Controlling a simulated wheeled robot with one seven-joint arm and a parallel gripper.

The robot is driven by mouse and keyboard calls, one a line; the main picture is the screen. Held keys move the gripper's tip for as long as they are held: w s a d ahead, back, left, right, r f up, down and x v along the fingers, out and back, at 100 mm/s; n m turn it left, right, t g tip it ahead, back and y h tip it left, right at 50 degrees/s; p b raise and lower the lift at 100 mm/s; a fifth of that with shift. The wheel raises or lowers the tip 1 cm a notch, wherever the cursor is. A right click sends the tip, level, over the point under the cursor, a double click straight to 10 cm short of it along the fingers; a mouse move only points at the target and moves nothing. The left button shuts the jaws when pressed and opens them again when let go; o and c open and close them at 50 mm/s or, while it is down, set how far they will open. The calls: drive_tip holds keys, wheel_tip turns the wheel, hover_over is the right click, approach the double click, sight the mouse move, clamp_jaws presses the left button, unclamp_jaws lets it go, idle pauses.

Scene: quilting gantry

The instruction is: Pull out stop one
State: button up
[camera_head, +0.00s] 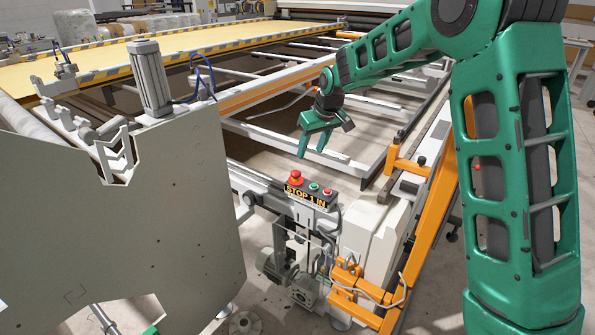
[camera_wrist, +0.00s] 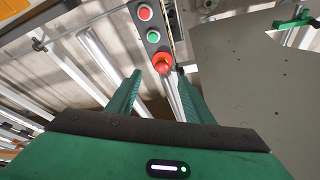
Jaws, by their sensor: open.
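Stop one is a red mushroom button (camera_head: 296,177) at the left end of a dark control box (camera_head: 321,200) marked "STOP 1 IN". In the wrist view the red mushroom button (camera_wrist: 162,64) shows just past my fingertips, slightly right of the gap's middle. My green gripper (camera_head: 313,150) is open and empty. It hangs above the box, apart from the button, with its fingers pointing down. Both fingers also show in the wrist view (camera_wrist: 158,82). Whether the button is pressed in or out cannot be told from its shape.
A green button (camera_head: 313,186) and a smaller red button (camera_head: 327,191) sit beside stop one on the same box. A large grey panel (camera_head: 120,230) stands close on the left. Orange frame parts (camera_head: 425,230) and white rails (camera_head: 300,145) surround the box.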

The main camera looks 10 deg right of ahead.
sight(296, 172)
drive_tip(key=x, duration=0.4)
drive_tip(key=w+a+x, duration=0.1)
drive_tip(key=x, duration=0.4)
drive_tip(key=r+x, duration=0.1)
drive_tip(key=x, duration=0.3)
drive_tip(key=shift+w+a+f, duration=0.25)
drive_tip(key=shift+w+f, duration=0.05)
drive_tip(key=shift+w, duration=0.15)
drive_tip(key=shift+c, duration=0.6)
